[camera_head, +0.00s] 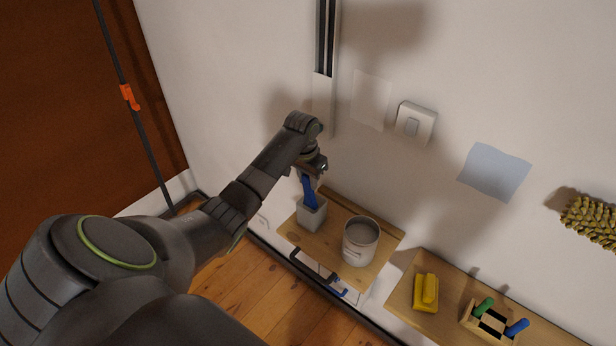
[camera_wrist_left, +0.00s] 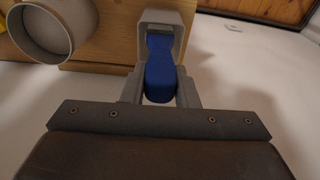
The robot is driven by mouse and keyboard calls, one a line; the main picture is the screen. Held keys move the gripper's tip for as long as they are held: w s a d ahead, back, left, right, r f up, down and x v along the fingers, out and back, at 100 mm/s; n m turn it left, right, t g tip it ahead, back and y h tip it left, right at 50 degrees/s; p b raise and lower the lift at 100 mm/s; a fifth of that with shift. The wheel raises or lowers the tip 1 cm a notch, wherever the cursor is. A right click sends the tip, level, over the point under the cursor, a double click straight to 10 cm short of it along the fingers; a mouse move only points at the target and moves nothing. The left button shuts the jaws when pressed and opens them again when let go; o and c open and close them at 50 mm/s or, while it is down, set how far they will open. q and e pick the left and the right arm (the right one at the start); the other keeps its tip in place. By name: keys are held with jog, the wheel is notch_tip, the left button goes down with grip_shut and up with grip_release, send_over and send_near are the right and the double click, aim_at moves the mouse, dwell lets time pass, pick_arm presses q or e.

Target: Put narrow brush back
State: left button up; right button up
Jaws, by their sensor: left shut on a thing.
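The narrow brush (camera_head: 309,191) has a blue handle and stands nearly upright, with its lower end inside a small light-grey square holder (camera_head: 311,214) on the wooden shelf. My left gripper (camera_head: 313,172) is above the holder and shut on the upper part of the handle. In the left wrist view the blue brush (camera_wrist_left: 159,70) sits between the two fingers, and its far end is within the grey holder's walls (camera_wrist_left: 181,28). The brush's bristles are hidden, so I cannot tell whether it touches the holder's floor. My right gripper is not in view.
A grey-white can (camera_head: 360,242) stands right of the holder on the shelf (camera_head: 328,243). Tools with dark and blue handles hang below the shelf's front. A second shelf (camera_head: 452,311) holds a yellow block (camera_head: 426,291) and a wooden rack with green and blue handles. The wall is close behind.

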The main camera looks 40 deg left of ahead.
pick_arm(q)
jog(key=o, duration=1.6)
jog(key=shift+r, duration=0.1)
jog(key=r+p, duration=0.3)
jog(key=shift+s+r, duration=0.2)
jog(key=shift+r, duration=0.15)
jog(key=shift+s+r, duration=0.15)
jog(key=shift+r, duration=1.15)
jog(key=shift+s+r, duration=0.15)
jog(key=shift+r, duration=1.1)
